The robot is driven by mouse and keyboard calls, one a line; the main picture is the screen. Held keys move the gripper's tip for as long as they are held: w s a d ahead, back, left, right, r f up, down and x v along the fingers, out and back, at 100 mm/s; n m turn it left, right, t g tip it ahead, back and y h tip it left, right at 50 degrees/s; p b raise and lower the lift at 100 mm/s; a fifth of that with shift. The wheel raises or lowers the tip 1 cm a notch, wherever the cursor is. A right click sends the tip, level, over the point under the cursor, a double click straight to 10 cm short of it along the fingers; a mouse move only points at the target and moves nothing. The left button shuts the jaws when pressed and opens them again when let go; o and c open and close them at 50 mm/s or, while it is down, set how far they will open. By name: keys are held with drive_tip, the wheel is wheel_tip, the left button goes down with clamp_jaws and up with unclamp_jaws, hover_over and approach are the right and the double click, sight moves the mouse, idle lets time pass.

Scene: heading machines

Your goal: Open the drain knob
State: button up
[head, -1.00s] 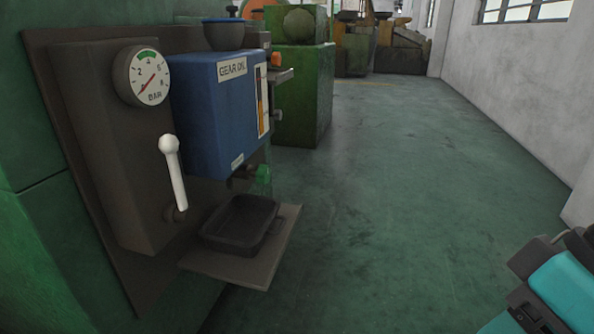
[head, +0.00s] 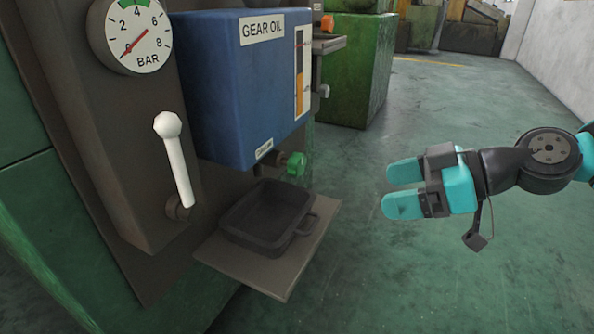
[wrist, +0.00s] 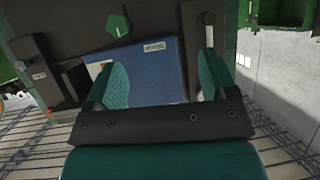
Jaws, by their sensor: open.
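The green drain knob (head: 297,165) is at the end of a short outlet below the blue gear oil tank (head: 235,90). In the wrist view the green knob (wrist: 117,25) is near the top, left of centre, with the blue tank (wrist: 145,75) below it. My gripper (head: 390,190) is open and empty. In the head view it is to the right of the knob, apart from it, with its fingers pointing left. In the wrist view its two teal fingers (wrist: 158,68) stand apart with nothing held between them.
A dark tray (head: 268,218) sits on a shelf (head: 245,268) below the outlet. A white-handled lever (head: 176,160) and a pressure gauge (head: 131,35) are on the panel at left. A green machine (head: 340,80) stands behind. The floor at right is open.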

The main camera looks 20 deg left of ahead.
sight(302, 169)
drive_tip(key=w+a+f+n+t+y, duration=0.1)
drive_tip(key=w+a+f+n+y, duration=0.2)
drive_tip(key=w+f+y, duration=0.4)
drive_tip(key=shift+t+h, duration=0.5)
drive_tip(key=shift+h, duration=0.4)
drive_tip(key=a, duration=0.5)
drive_tip(key=w+a+p, duration=0.1)
drive_tip(key=a, duration=0.4)
drive_tip(key=w+a+p, duration=0.1)
drive_tip(key=a, duration=0.4)
drive_tip(key=shift+w+a, duration=0.2)
drive_tip(key=shift+a, duration=0.15)
drive_tip(key=shift+w+a+r, duration=0.1)
drive_tip(key=shift+a, duration=0.65)
drive_tip(key=shift+c, duration=0.3)
drive_tip(key=c, duration=0.9)
drive_tip(key=shift+o, duration=0.2)
